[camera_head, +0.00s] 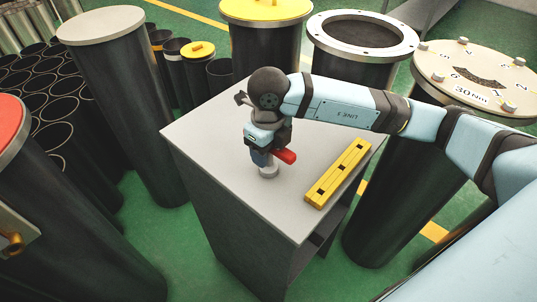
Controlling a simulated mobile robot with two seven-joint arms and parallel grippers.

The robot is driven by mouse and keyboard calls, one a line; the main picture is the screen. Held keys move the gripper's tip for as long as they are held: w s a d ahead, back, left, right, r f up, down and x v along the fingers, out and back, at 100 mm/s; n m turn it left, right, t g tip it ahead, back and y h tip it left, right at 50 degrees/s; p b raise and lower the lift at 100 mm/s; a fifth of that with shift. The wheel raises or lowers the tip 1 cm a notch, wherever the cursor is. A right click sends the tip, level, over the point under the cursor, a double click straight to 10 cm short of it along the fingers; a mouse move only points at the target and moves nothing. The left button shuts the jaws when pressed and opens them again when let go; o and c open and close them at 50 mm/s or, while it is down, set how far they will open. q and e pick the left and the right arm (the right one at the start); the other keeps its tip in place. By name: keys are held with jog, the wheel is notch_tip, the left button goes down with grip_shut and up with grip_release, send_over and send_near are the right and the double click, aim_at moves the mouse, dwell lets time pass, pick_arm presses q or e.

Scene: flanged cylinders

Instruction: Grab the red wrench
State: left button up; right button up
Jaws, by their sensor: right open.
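A red piece (287,156), which looks like part of the red wrench, shows beside my right gripper (266,158) above the grey cabinet top (215,135). My right gripper points down over the cabinet and is open. It hides much of whatever is around the red piece, so I cannot tell whether the fingers are around it or beside it. A short light grey round end (268,171) shows just below the gripper. My left gripper is not in view.
A yellow slotted bar (338,173) lies on the cabinet's right side. Tall dark flanged cylinders stand around, including one with a pale lid (100,24), an open flange (362,35) and a bolted lid marked 30Nm (440,75). The cabinet's front left top is clear.

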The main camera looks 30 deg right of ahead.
grip_shut()
jog(key=shift+r, duration=0.1)
notch_tip(320, 180, up, 20)
dwell(0.6)
